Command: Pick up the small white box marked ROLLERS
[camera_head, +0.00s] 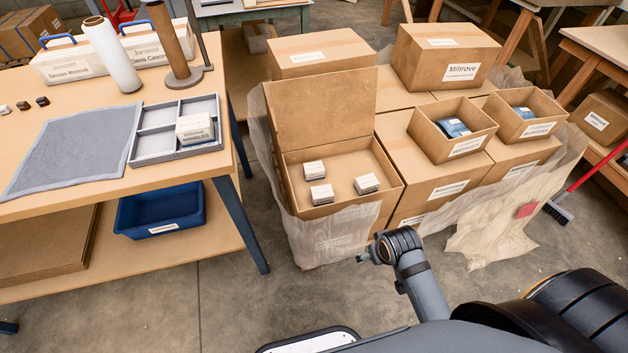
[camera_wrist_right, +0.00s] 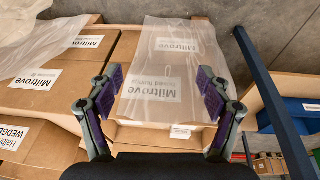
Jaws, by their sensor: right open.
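Three small white boxes stand apart inside an open carton (camera_head: 341,215) in the head view: a rear-left one (camera_head: 314,170), a front-left one (camera_head: 321,194) and a right one (camera_head: 366,184). Another white box (camera_head: 195,129) sits in a compartment of the grey tray (camera_head: 158,156) on the table. Their print is too small to read, so I cannot tell which is marked ROLLERS. My right gripper (camera_wrist_right: 160,81) is open and empty in its wrist view, with a plastic-wrapped carton face (camera_wrist_right: 165,75) beyond its fingers. My left gripper is not in view.
The open carton's raised flap (camera_head: 320,110) stands at its back. Closed cartons (camera_head: 430,185) and two small open boxes are stacked to its right, with plastic wrap around. The table (camera_head: 110,188) is at left, a blue bin (camera_head: 160,211) below it. Floor between is clear.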

